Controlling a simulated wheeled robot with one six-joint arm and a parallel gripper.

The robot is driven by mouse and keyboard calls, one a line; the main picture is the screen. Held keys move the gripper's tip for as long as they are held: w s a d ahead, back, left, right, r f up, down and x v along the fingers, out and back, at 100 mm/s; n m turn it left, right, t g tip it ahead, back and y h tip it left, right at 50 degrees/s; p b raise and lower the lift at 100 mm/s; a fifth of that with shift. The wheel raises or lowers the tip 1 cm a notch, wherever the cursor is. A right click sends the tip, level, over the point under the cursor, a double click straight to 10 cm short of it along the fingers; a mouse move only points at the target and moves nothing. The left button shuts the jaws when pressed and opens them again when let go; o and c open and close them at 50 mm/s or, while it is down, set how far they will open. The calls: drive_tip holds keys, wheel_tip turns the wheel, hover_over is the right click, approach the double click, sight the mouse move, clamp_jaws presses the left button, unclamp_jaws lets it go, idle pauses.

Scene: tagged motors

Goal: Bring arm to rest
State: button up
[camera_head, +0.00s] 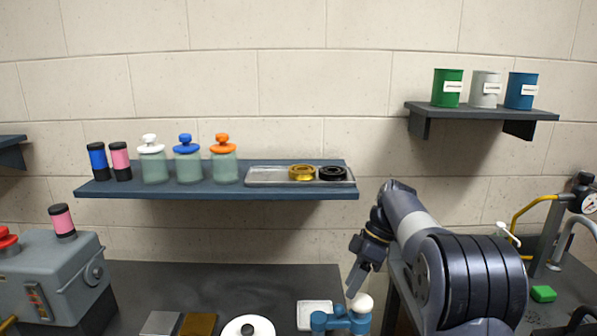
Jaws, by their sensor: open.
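My arm rises from the lower right in the head view, dark grey with a lighter band, and bends over the dark bench. My gripper (357,278) hangs at its end, pointing down, just above a blue fixture (342,320) with a white ball on top. The gripper is open and no held object shows. I cannot tell whether a fingertip touches the white ball (361,302).
A wall shelf (220,193) holds two cylinders, several jars and a tray (270,176) with a gold and a black ring. Another shelf (480,111) holds three cans. A grey machine (50,275) stands left. A gauge fixture (582,200) and green block (543,293) are right.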

sight(341, 308)
drive_tip(key=x, duration=0.6)
drive_tip(key=shift+s, duration=0.1)
drive_tip(key=shift+s+m+t+b, duration=0.3)
drive_tip(key=shift+m+t+b, duration=0.15)
drive_tip(key=shift+m, duration=0.45)
drive_tip(key=shift+r, duration=0.1)
